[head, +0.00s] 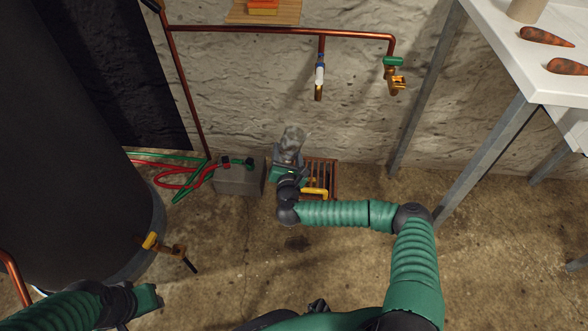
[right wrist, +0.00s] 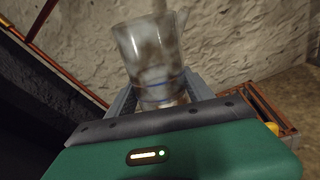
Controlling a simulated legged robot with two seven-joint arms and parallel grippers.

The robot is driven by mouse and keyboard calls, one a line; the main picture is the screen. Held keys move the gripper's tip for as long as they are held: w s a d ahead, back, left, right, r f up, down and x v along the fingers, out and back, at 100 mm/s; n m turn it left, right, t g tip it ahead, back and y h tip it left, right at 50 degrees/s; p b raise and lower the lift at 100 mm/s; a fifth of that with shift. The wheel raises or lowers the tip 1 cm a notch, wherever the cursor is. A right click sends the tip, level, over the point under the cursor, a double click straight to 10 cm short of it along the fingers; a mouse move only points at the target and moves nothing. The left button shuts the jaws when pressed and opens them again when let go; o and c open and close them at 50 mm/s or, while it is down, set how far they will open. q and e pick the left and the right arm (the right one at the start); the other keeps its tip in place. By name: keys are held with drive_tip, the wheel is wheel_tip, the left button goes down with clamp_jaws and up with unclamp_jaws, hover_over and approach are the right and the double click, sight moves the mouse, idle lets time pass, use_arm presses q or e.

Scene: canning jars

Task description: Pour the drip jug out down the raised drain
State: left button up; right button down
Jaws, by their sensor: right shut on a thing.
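The drip jug (head: 293,138) is a clear see-through vessel near the wall, and it also shows in the right wrist view (right wrist: 150,55). My right gripper (head: 288,158) is shut on it, with a grey finger on either side in the right wrist view (right wrist: 162,95). I cannot tell how far the jug is tilted or what it holds. The raised drain (head: 329,170) is a rust-brown slatted grate just right of the jug, partly hidden by my arm. Its corner shows in the right wrist view (right wrist: 272,112). My left gripper (head: 142,299) is at the lower left, its jaws unclear.
A grey box (head: 238,181) with red and green cables stands left of the drain. A big dark tank (head: 70,150) fills the left. Copper pipes with taps (head: 393,75) run along the wall above. A white table (head: 510,50) stands at the right.

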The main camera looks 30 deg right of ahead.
drive_tip(key=w+d+f+m+g+h+b, duration=0.1)
drive_tip(key=w+d+f+b, duration=0.1)
drive_tip(key=f+b, duration=0.3)
drive_tip(key=w+d+f+m+h+b, duration=0.1)
drive_tip(key=w+f+b, duration=0.3)
drive_tip(key=f, duration=0.4)
drive_tip(key=w+d+f+m+g+h+b, duration=0.1)
drive_tip(key=w+d+f+b, duration=0.1)
drive_tip(key=f+b, duration=0.4)
drive_tip(key=shift+w+d+f+m+g, duration=0.15)
drive_tip(key=shift+w+d+m+g, duration=0.15)
drive_tip(key=shift+w, duration=0.6)
drive_tip(key=shift+w+a+r+m+y+p, duration=0.1)
drive_tip(key=shift+r+m+y+p, duration=0.1)
drive_tip(key=shift+r+m, duration=0.3)
drive_tip(key=shift+a+r+m+y+p, duration=0.1)
drive_tip(key=shift+r+m+y, duration=0.1)
drive_tip(key=shift+r+m, duration=0.3)
